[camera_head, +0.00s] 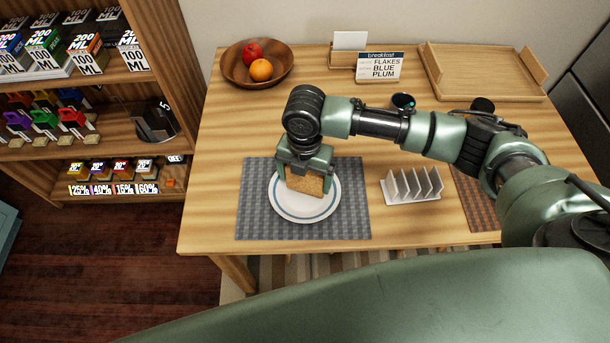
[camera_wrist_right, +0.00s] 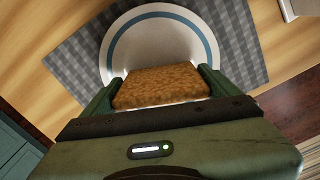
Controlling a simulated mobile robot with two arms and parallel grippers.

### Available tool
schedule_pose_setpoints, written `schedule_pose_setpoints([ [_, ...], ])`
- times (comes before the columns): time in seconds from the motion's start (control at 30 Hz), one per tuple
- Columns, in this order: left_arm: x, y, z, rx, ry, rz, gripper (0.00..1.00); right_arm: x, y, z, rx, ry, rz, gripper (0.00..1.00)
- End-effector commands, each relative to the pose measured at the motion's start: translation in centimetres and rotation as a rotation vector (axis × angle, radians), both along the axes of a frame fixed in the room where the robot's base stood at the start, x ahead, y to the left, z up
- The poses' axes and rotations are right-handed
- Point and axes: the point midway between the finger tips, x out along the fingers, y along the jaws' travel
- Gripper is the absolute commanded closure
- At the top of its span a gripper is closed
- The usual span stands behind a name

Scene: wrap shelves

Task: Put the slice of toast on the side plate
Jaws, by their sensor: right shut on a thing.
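The slice of toast (camera_head: 305,184) is brown, and my right gripper (camera_head: 304,172) is shut on it. In the right wrist view the toast (camera_wrist_right: 160,85) sits between the two green fingers (camera_wrist_right: 158,90). The side plate (camera_head: 305,212) is white with a blue ring and lies on a grey checked placemat (camera_head: 252,222). The toast is over the plate; I cannot tell whether it touches it. The plate also shows behind the toast in the right wrist view (camera_wrist_right: 130,50). My left gripper is not in view.
A white toast rack (camera_head: 411,187) stands right of the placemat. A wooden bowl (camera_head: 230,70) with fruit, a breakfast card (camera_head: 378,67) and a wooden tray (camera_head: 480,75) are at the back. A brown mat (camera_head: 470,190) lies at the right, partly hidden by my arm. Shelves stand left.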

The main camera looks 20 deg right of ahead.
Motion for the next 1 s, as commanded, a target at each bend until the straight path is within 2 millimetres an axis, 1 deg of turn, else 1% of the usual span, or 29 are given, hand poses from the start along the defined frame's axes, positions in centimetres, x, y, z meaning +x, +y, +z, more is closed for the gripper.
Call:
schedule_pose_setpoints([
  [0.33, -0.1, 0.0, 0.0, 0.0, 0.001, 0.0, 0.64, 0.0, 0.0, -0.3, 0.0, -0.001, -0.001, 0.48],
  [0.37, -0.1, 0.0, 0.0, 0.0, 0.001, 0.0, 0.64, 0.0, 0.0, -0.3, 0.0, -0.001, 0.0, 0.04],
  [0.4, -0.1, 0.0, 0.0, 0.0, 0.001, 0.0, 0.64, 0.1, 0.0, -0.3, 0.0, -0.001, 0.0, 0.0],
  [0.63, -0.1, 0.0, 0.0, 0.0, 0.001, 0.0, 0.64, 0.1, 0.0, -0.2, 0.0, -0.001, 0.0, 0.0],
  [0.77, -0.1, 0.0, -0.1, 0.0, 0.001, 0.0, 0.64, 0.1, 0.0, 0.6, 0.003, -0.003, 0.0, 0.0],
  [0.87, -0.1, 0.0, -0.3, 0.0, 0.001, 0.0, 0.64, 0.2, 0.0, 2.2, 0.003, -0.006, 0.0, 0.0],
  [1.0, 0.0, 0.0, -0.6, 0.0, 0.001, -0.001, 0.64, 0.2, 0.0, 5.3, 0.003, -0.007, 0.001, 0.0],
])
